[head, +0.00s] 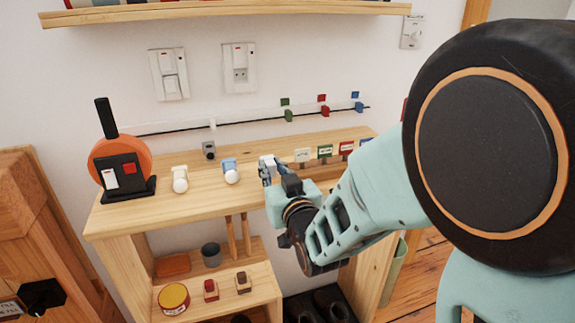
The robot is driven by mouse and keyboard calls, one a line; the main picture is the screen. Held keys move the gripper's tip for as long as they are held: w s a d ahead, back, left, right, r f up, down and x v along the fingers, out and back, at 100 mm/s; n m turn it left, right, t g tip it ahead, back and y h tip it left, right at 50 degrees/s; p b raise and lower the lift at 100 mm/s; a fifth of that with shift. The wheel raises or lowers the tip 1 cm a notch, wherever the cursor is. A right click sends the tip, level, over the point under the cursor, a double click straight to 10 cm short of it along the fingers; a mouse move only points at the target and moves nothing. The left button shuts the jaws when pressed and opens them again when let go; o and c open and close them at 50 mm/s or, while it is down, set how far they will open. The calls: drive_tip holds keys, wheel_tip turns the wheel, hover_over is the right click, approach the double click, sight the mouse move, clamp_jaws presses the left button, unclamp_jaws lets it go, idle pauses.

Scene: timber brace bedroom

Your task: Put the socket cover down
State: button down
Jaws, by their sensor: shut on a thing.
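My gripper (268,172) is over the wooden shelf top (220,190), right of its middle, with its fingers pointing to the back left. It is shut on a small white thing, which looks like the socket cover (266,161). My fingers and wrist hide part of it. I cannot tell whether its underside touches the shelf top or is just above it.
Left of my gripper stand two white knobbed pieces (180,179) (231,171), one with a blue back. An orange reel (122,158) stands at the left end. Some bare shelf lies in front.

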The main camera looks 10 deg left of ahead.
drive_tip(key=shift+w+f, duration=0.1)
drive_tip(key=shift+f, duration=0.65)
drive_tip(key=shift+r, duration=0.1)
drive_tip(key=shift+f+b, duration=0.25)
drive_tip(key=shift+b, duration=0.1)
drive_tip(key=c, duration=1.8)
unclamp_jaws()
drive_tip(key=shift+r, duration=0.1)
drive_tip(key=shift+r, duration=0.1)
